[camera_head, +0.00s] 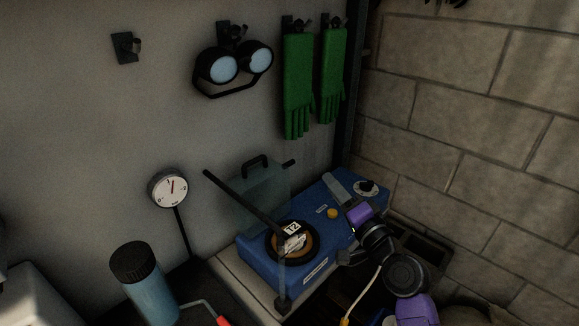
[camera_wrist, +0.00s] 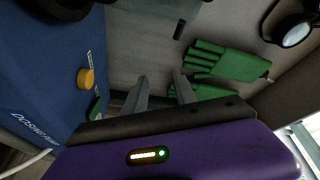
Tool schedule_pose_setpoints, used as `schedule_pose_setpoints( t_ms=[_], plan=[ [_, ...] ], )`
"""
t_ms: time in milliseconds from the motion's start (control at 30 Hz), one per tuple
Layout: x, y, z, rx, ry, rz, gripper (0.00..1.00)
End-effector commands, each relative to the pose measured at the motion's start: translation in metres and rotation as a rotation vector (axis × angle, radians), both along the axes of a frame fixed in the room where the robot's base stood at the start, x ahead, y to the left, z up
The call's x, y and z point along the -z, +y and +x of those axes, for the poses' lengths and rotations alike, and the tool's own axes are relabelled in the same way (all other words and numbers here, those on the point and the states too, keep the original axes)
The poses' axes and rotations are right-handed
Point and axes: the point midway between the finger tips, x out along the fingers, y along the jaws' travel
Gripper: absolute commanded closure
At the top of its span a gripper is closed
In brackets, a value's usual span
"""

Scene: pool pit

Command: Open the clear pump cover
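The clear pump cover (camera_head: 262,190) is a see-through panel with a black handle (camera_head: 255,162) at its top. It stands upright at the back left of the blue pump (camera_head: 262,262), in the head view.
A yellow button (camera_head: 332,213) and a dial (camera_head: 367,187) are on the pump. A round gauge (camera_head: 171,188) stands left; a blue bottle (camera_head: 146,285) is in front left. Green gloves (camera_head: 298,85) and goggles (camera_head: 234,64) hang on the wall. A brick wall (camera_head: 470,130) closes the right side.

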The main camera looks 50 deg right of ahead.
Motion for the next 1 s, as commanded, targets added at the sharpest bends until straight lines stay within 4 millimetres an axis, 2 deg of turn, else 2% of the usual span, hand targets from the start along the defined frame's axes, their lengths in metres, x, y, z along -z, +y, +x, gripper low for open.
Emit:
schedule_pose_setpoints(
  t_ms=[33, 133, 233, 400, 567, 800, 1000],
  plan=[
    [-0.01, -0.009, 0.01, -0.037, -0.037, 0.053, 0.67],
    [-0.023, -0.009, 0.027, -0.154, -0.093, 0.191, 0.67],
    [-0.025, 0.005, 0.037, -0.273, -0.117, 0.316, 0.67],
    [-0.02, 0.028, 0.041, -0.39, -0.115, 0.44, 0.67],
    [-0.023, 0.031, 0.052, -0.404, -0.114, 0.457, 0.67],
    [-0.029, 0.03, 0.088, -0.401, -0.112, 0.455, 0.67],
    [-0.03, 0.031, 0.111, -0.4, -0.113, 0.455, 0.67]
  ],
)
